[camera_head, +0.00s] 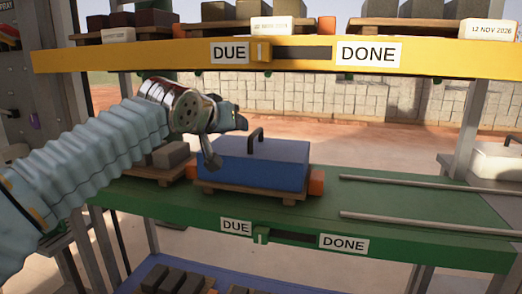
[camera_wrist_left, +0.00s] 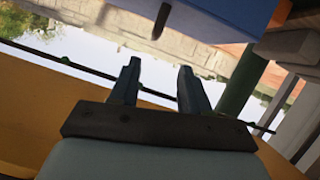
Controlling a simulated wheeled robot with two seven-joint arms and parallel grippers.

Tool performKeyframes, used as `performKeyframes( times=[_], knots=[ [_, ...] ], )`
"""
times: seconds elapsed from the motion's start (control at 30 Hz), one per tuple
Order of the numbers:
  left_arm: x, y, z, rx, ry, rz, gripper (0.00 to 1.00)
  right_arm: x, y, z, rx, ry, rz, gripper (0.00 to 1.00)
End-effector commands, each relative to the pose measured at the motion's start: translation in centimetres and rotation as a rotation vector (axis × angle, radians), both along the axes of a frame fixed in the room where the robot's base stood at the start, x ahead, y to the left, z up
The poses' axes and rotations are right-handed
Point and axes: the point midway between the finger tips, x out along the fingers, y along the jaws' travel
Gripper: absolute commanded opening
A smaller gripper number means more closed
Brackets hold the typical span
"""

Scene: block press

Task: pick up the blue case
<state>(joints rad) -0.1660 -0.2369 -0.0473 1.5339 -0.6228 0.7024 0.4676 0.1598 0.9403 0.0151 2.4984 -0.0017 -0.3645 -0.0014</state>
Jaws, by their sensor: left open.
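The blue case (camera_head: 262,172) lies on a small wooden pallet (camera_head: 243,191) on the green shelf, its dark handle (camera_head: 256,139) standing up from the top. My left gripper (camera_head: 226,141) is beside the case's upper left part, left of the handle. Its two fingers are spread with nothing between them. In the left wrist view, the open fingers of the left gripper (camera_wrist_left: 159,85) point toward the background, and the blue case (camera_wrist_left: 225,18) shows at the top right with its handle (camera_wrist_left: 161,20) apart from the fingers. My right gripper is in neither view.
The yellow shelf (camera_head: 150,57) runs above, carrying dark blocks on pallets. Grey blocks (camera_head: 171,155) sit left of the case behind my arm. Orange pieces (camera_head: 317,182) flank the case's pallet. Two rails (camera_head: 430,183) run along the green shelf to the right, which is clear.

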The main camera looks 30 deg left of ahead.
Motion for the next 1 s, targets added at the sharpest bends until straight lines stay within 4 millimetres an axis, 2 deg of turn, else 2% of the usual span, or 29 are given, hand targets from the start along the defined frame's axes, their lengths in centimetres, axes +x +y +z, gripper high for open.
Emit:
performKeyframes(
  times=[0.2, 0.3, 0.47, 0.8, 1.0],
  knots=[
    [4.3, 0.6, -1.7, 0.001, 0.003, 0.0, 0.47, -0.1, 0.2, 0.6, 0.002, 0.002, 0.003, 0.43],
    [5.8, 0.8, -2.3, 0.0, 0.002, 0.0, 0.47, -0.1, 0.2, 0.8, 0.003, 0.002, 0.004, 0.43],
    [6.9, 1.0, -2.7, 0.0, 0.0, 0.0, 0.47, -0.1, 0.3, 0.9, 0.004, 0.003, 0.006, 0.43],
    [11.3, 0.9, -4.4, 0.001, 0.001, -0.001, 0.47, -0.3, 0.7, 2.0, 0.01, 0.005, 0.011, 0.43],
    [11.6, 1.0, -4.7, 0.0, -0.001, -0.001, 0.47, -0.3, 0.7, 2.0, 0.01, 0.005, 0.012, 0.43]
  ],
)
